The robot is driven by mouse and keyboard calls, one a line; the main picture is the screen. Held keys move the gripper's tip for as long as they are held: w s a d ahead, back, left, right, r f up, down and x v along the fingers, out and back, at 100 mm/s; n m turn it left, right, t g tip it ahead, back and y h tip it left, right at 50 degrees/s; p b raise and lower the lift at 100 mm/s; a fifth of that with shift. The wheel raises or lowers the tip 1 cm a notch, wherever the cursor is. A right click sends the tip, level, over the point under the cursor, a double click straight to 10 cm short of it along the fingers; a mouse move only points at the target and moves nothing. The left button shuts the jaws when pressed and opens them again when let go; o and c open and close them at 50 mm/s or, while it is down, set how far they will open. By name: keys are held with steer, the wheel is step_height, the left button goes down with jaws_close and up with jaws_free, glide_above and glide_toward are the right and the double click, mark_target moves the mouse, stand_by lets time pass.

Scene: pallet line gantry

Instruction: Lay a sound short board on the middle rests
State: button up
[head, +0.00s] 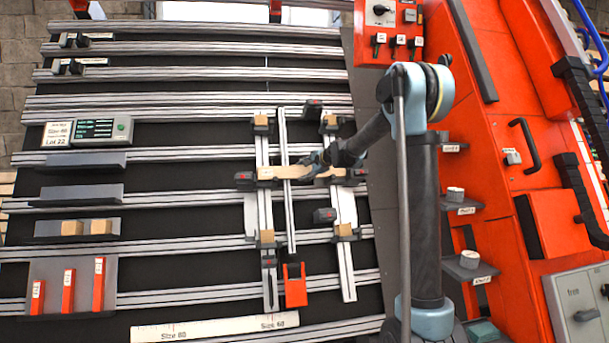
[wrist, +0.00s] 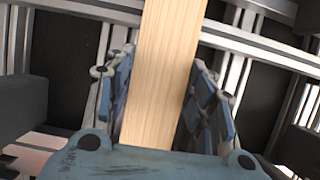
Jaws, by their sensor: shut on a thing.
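A pale wooden board (head: 270,173) spans the two upright rails at the middle rests, with its left end by the left middle rest (head: 243,179) and its right end by the right middle rest (head: 355,176). I cannot tell whether it touches them or hangs just above. My gripper (head: 313,168) is shut on the board near its middle-right. In the wrist view the board (wrist: 165,60) runs straight up between the two blue-padded fingers (wrist: 163,105). No mark shows on its visible face; its underside is hidden.
Small wood blocks sit at the upper rests (head: 261,120) and lower rests (head: 344,231). A red block (head: 294,285) stands below. At left are grey trays, one with two wood blocks (head: 72,228), red gauges (head: 68,290) and a display (head: 102,130). An orange machine (head: 500,130) closes the right.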

steer(key=o, duration=1.3)
steer(key=v, duration=1.2)
steer(key=shift+f, duration=0.1)
steer(key=s+d+f+n+g+h, duration=0.2)
steer(key=s+d+f+n, duration=0.2)
steer(key=s, duration=1.3)
steer(key=s+d+f+n+g+h, duration=0.3)
steer(key=s+d+f, duration=0.8)
steer(key=s+f, duration=0.5)
steer(key=s+d+f+n+g+h, duration=0.2)
steer(key=s+d+f+n, duration=0.3)
steer(key=s+f, duration=0.6)
steer(key=s+d+h, duration=0.1)
steer(key=s+d, duration=0.1)
steer(key=s, duration=0.4)
steer(key=shift+s+d+f, duration=0.15)
steer(key=shift+s+f, duration=0.1)
steer(key=shift+s, duration=0.1)
